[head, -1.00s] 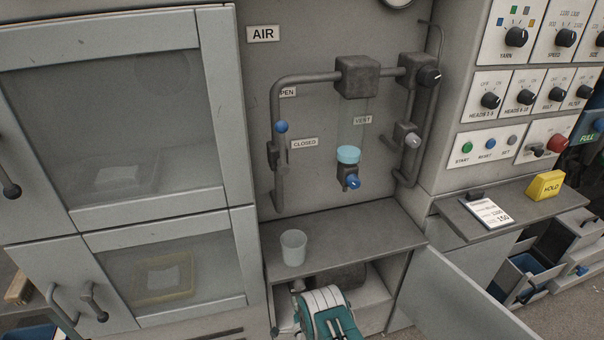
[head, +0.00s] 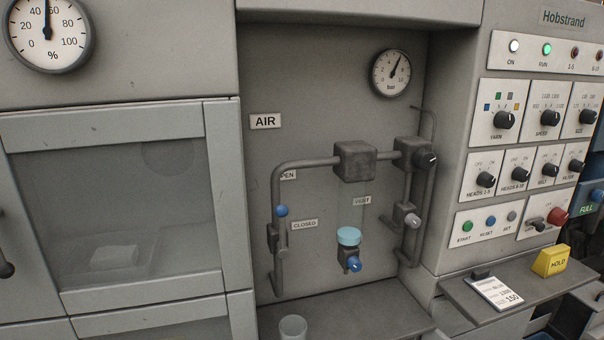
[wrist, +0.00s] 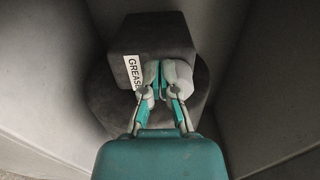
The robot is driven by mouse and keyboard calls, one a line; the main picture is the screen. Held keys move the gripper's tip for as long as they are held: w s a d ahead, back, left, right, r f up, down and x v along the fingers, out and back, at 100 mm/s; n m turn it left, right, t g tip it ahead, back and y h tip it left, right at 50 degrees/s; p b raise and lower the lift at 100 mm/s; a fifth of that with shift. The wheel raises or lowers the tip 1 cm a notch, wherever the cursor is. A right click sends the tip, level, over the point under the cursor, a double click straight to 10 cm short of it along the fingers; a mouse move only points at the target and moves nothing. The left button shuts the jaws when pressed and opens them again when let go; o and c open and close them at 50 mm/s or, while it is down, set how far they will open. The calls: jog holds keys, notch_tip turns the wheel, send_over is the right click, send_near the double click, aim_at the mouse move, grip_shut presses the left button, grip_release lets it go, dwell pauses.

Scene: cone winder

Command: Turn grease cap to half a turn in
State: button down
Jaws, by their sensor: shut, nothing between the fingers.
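In the wrist view, a dark block (wrist: 200,105) carries a white label (wrist: 133,72) whose visible letters read "GREAS". My gripper (wrist: 161,82) is in front of the block's face, to the right of the label. Its fingers are shut with nothing held. A pale rounded shape (wrist: 183,75) lies by the right fingertip; it may be the grease cap, but the fingers cover much of that spot and I cannot tell its turn. The head view shows neither my gripper nor the block.
Pale walls (wrist: 265,70) stand close around the block in the wrist view. In the head view, a shelf (head: 350,312) with a cup (head: 293,328) runs below the air piping (head: 310,163). A control panel (head: 505,150) stands at the right.

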jog(key=shift+d, duration=0.15)
jog(key=shift+r, duration=1.25)
dwell(0.5)
jog(key=shift+r, duration=0.1)
jog(key=v, duration=0.6)
jog(key=shift+a+r, duration=0.1)
jog(key=shift+a, duration=0.3)
